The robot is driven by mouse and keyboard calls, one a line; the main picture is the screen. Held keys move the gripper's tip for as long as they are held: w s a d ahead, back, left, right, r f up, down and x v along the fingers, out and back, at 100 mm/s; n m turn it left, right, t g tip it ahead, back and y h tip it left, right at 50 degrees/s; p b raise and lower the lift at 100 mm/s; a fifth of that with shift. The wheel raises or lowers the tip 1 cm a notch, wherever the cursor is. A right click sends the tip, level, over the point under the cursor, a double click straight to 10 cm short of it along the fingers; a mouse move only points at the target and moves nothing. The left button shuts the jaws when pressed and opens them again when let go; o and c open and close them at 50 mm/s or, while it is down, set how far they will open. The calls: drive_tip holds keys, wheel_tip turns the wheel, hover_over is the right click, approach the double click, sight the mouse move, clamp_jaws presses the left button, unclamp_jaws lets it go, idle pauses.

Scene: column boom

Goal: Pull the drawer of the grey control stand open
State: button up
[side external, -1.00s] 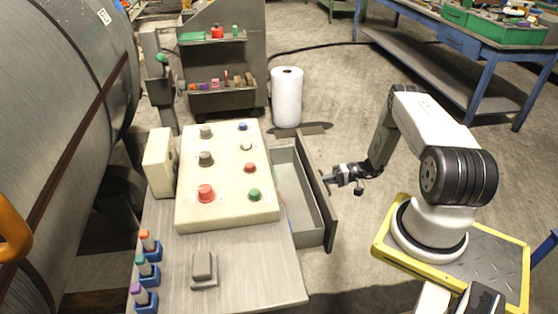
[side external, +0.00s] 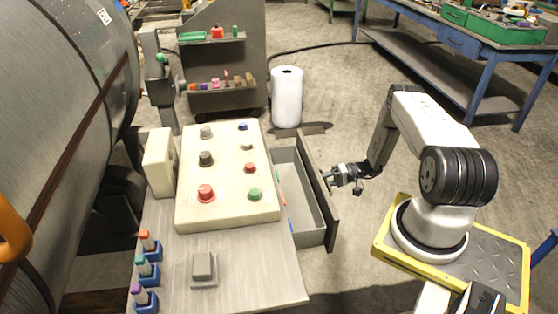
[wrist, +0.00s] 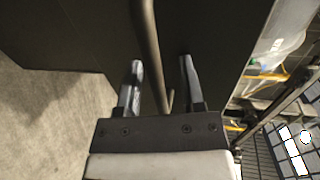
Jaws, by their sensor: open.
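The drawer (side external: 309,208) of the grey control stand (side external: 240,262) is pulled out to the right, with its grey inside showing. A few small coloured items lie along its inner left side. In the wrist view the dark drawer front (wrist: 75,35) fills the upper part, with a bar handle (wrist: 149,45) running across it. My gripper (side external: 329,181) is just right of the drawer front in the side view. In the wrist view my gripper (wrist: 160,75) is open, one finger on each side of the handle, with gaps between.
A cream control box (side external: 226,180) with several knobs and buttons sits on the stand. Blue holders (side external: 147,273) stand at its front left. A white roll (side external: 287,97) stands on the floor behind. The floor between the drawer and my base is clear.

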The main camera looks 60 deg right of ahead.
sight(308, 179)
drive_tip(key=r+x, duration=0.1)
drive_tip(key=x, duration=0.3)
drive_tip(key=r+x, duration=0.1)
drive_tip(key=x, duration=0.8)
drive_tip(key=shift+w+a+r, duration=0.3)
drive_tip(key=shift+a+r, duration=0.05)
drive_tip(key=shift+r, duration=0.05)
drive_tip(key=shift+v, duration=0.95)
drive_tip(key=v, duration=0.6)
drive_tip(key=shift+s+d, duration=0.15)
drive_tip(key=shift+d, duration=0.05)
wheel_tip(308, 179, up, 28)
drive_tip(key=shift+a, duration=0.15)
